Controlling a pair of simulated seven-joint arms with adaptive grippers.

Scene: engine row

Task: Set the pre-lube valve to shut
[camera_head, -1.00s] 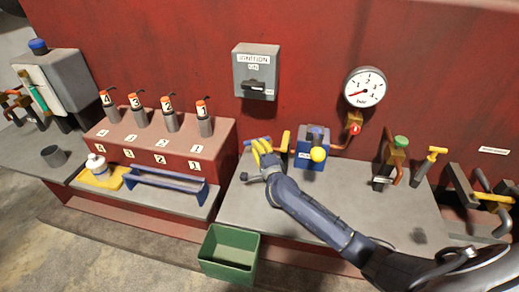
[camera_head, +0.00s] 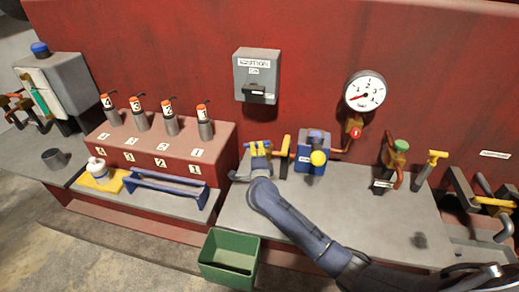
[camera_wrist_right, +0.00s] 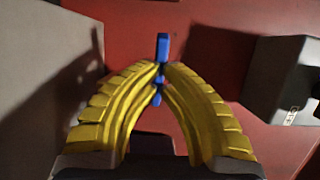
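My right gripper (camera_head: 260,146), with yellow ribbed fingers, is at the back left of the right-hand bench, left of the blue box. In the right wrist view its fingertips (camera_wrist_right: 161,70) come together on a slim blue lever (camera_wrist_right: 162,46), which shows above and below the tips. The lever seems to belong to the valve on the yellow-orange pipe (camera_head: 285,144); the valve body is mostly hidden by my gripper. I cannot read a pre-lube label. My left gripper is not in view.
The blue box (camera_head: 310,158) with a yellow knob stands close right of my gripper. A gauge (camera_head: 365,91) and the ignition switch box (camera_head: 256,75) are on the red wall. A green-topped valve (camera_head: 401,147) stands farther right. A green bin (camera_head: 229,258) is below. The bench front is clear.

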